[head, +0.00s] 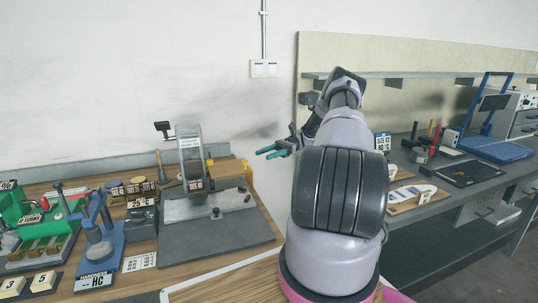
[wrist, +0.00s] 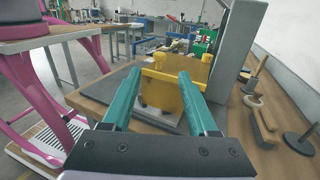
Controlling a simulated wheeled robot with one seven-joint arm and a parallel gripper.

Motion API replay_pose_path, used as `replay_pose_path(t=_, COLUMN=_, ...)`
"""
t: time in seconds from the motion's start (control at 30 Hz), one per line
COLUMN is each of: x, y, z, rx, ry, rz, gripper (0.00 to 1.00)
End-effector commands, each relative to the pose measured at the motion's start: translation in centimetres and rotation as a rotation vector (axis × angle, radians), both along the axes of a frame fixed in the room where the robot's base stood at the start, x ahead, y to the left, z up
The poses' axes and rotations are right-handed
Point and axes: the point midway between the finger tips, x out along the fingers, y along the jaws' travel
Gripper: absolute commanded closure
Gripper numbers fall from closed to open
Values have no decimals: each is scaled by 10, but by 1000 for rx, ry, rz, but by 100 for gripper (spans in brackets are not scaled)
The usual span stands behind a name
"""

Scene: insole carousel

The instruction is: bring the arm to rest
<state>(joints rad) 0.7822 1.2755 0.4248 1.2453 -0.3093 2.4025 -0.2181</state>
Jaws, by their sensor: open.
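My gripper (head: 275,152) is raised in the middle of the head view, near the right edge of the left wooden bench (head: 68,283). Its two green fingers point to the left. In the wrist view my gripper (wrist: 160,98) shows both fingers apart, with nothing held between them. A yellow block-like part (wrist: 172,92) stands beyond the fingertips, and the fingers look apart from it. My arm (head: 335,180) is bent up and hides part of the wall and benches behind it.
A grey press-like stand (head: 191,158) on a dark plate (head: 220,228) is left of my gripper. A blue hardness tester (head: 100,252) and green fixtures (head: 38,222) stand farther left. On the right, a grey bench (head: 450,192) has a shelf, insole boards and a blue frame (head: 492,115).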

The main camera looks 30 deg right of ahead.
Motion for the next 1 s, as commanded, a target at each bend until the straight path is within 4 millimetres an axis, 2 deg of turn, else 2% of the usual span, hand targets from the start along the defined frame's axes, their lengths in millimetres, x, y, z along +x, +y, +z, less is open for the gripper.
replay_pose_path(t=0.47, x=0, y=0, z=0, rx=-1, ry=-1, rz=0, gripper=41)
replay_pose_path(t=0.57, x=0, y=4, z=6, rx=-19, ry=-13, rz=13, gripper=41)
replay_pose_path(t=0.67, x=-1, y=15, z=24, rx=-76, ry=-50, rz=49, gripper=41)
replay_pose_path(t=0.87, x=-14, y=53, z=81, rx=-283, ry=-192, rz=173, gripper=41)
replay_pose_path(t=1.0, x=-30, y=78, z=119, rx=-430, ry=-307, rz=251, gripper=41)
